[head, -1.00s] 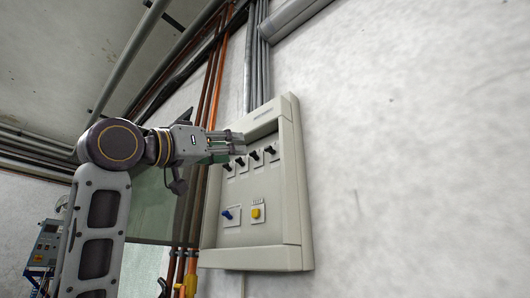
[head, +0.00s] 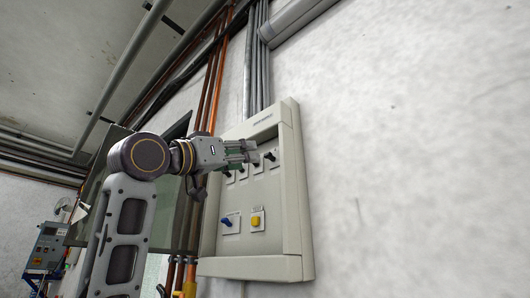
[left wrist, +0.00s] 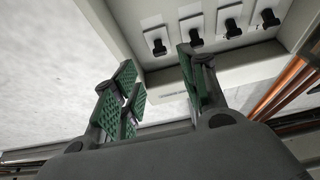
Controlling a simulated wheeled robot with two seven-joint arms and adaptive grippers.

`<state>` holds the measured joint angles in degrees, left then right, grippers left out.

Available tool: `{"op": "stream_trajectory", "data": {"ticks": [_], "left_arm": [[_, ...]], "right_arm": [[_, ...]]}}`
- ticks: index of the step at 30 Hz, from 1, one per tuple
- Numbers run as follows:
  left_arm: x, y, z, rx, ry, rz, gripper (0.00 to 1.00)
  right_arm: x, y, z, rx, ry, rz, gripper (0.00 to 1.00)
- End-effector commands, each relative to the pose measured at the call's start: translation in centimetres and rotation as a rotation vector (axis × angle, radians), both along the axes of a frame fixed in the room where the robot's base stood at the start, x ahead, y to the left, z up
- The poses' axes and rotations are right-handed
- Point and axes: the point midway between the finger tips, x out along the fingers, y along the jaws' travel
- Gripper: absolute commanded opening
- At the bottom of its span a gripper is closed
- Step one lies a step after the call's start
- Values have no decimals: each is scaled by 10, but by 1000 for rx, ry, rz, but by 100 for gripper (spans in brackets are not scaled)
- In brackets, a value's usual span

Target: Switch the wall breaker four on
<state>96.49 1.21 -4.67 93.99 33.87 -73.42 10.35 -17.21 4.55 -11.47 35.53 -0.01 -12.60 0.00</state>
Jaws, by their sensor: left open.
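The wall panel (head: 292,195) is a pale box with a row of several black breaker levers. The rightmost lever (head: 270,156) shows in the head view just past my left gripper (head: 249,151); other levers are partly behind the fingers. In the left wrist view the row runs along the top, and the leftmost lever (left wrist: 158,47) lies beyond the gap between my left gripper's green-padded fingers (left wrist: 160,82). The fingers are apart with nothing between them, and no contact with a lever shows. Which way the levers are set is hard to tell. My right gripper is out of view.
A blue switch (head: 228,222) and a yellow button (head: 256,221) sit lower on the panel. Orange pipes (head: 211,95) and grey conduits (head: 256,70) run up the wall. A dark greenish door-like panel (head: 170,215) stands behind my arm. The wall at right is clear.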

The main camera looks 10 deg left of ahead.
Motion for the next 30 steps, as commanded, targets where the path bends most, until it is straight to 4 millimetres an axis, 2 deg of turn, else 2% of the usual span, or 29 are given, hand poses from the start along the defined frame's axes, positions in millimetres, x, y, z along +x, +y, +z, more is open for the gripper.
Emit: {"op": "stream_trajectory", "data": {"ticks": [18, 30], "left_arm": [[50, -37, 27, 0, 2, 0, 43], [69, -50, 36, 0, 0, 0, 43]], "right_arm": [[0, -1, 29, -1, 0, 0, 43], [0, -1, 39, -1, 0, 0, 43]]}}
